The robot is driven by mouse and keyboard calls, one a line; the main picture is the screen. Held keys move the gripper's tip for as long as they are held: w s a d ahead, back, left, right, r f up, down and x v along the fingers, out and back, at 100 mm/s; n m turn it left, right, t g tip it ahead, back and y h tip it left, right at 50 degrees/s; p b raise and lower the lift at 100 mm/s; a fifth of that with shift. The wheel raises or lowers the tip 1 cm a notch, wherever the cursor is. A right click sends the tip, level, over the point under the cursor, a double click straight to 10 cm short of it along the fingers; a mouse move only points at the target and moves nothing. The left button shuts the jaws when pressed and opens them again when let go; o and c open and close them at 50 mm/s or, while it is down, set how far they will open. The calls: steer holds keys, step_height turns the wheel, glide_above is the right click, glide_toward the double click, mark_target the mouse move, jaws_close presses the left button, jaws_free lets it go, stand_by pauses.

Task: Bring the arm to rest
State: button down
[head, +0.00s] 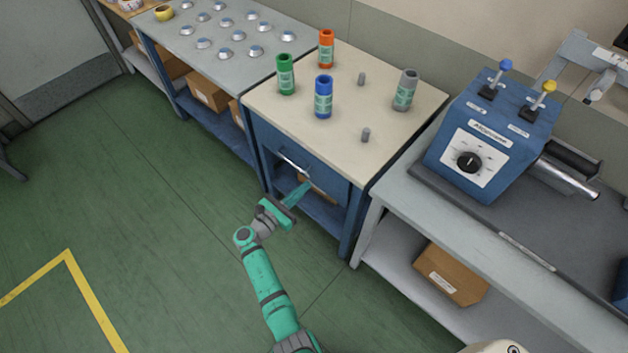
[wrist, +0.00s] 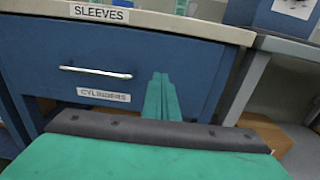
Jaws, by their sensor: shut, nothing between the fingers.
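My gripper (head: 300,192) is teal and sits in front of the blue drawer (head: 318,178) of the middle bench. Its fingers are together and nothing shows between them. In the wrist view the closed fingers (wrist: 162,98) point at the drawer front, to the right of the silver handle (wrist: 95,72). The gripper looks apart from the handle; the exact gap to the drawer front cannot be told. The drawer looks shut. My arm reaches up from the bottom of the head view.
The middle bench top (head: 300,115) holds green (head: 286,75), blue (head: 323,97), orange (head: 326,48) and grey (head: 405,90) cylinders and two grey pegs. A blue machine (head: 490,135) stands on the right bench. Green floor (head: 150,200) on the left is clear.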

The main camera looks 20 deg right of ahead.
steer(key=v, duration=0.7)
steer(key=shift+s+a, duration=0.25)
